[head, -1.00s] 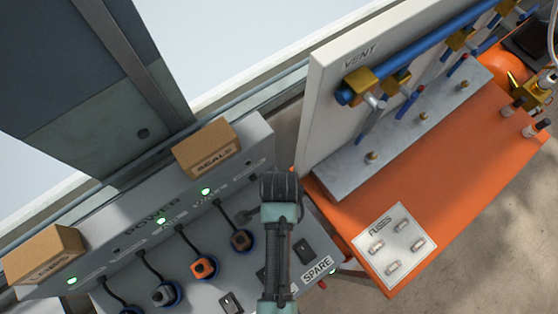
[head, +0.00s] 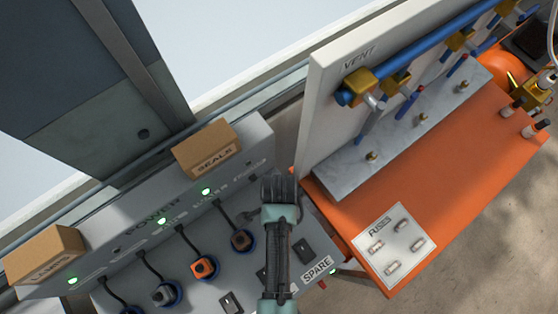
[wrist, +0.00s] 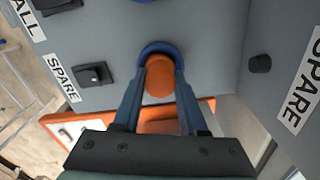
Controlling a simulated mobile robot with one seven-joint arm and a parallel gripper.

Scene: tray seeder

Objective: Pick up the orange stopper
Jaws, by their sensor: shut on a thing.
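The orange stopper (wrist: 160,78) sits at a blue ring socket (wrist: 158,49) on the grey panel, in the upper middle of the wrist view. My gripper (wrist: 161,88) has one finger on each side of the stopper and is shut on it. The blue ring shows behind the stopper, and I cannot tell how deep the stopper sits. In the head view my gripper (head: 252,214) is at the grey power box, right of the corded plugs, and my arm hides the stopper.
A SEALS box (head: 207,147) stands on the power box. The orange bench (head: 350,215) with a white VENT panel (head: 325,110) is close on the right.

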